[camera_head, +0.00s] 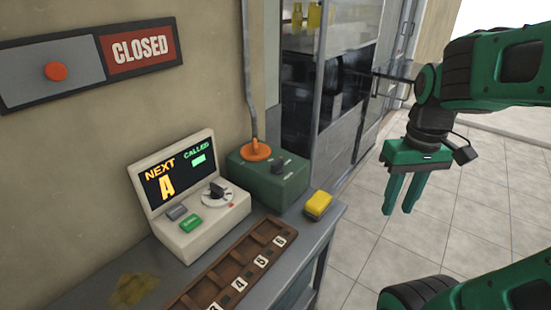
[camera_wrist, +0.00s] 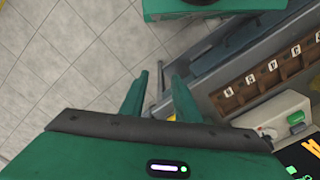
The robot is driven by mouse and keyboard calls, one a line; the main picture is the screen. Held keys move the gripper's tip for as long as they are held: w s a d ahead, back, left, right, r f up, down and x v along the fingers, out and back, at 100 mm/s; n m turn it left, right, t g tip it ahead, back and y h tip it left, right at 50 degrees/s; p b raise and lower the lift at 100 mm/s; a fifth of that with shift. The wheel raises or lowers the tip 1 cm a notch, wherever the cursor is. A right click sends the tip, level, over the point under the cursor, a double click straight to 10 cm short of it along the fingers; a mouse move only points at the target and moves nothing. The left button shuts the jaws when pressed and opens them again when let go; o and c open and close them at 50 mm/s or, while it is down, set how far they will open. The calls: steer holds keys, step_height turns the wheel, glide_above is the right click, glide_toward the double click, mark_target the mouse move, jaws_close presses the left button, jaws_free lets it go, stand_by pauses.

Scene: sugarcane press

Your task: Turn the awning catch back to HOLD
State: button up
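A green box (camera_head: 272,178) sits at the back of the counter against the wall. My gripper (camera_head: 398,212) hangs to the right of the counter, fingers down, apart from the box. Its green fingers are spread with nothing between them, as the wrist view also shows (camera_wrist: 160,78).
A beige console (camera_head: 190,195) with a NEXT/CALLED screen and a dial stands left of the green box. A yellow block (camera_head: 318,204) lies near the counter's right edge. A brown numbered rack (camera_head: 235,265) lies in front. A CLOSED sign (camera_head: 140,49) hangs above. Tiled floor (camera_head: 470,215) at right is clear.

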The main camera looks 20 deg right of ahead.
steer(key=w+a+r+n, duration=0.2)
steer(key=w+n, duration=0.4)
steer(key=w, duration=0.2)
steer(key=w+a+r+n, duration=0.3)
steer(key=w+n, duration=0.3)
steer(key=w, duration=0.2)
steer(key=n, duration=1.5)
glide_above(277, 160)
step_height(277, 160, down, 10)
steer(key=shift+r, duration=0.1)
steer(key=shift+s, duration=0.1)
jaws_close()
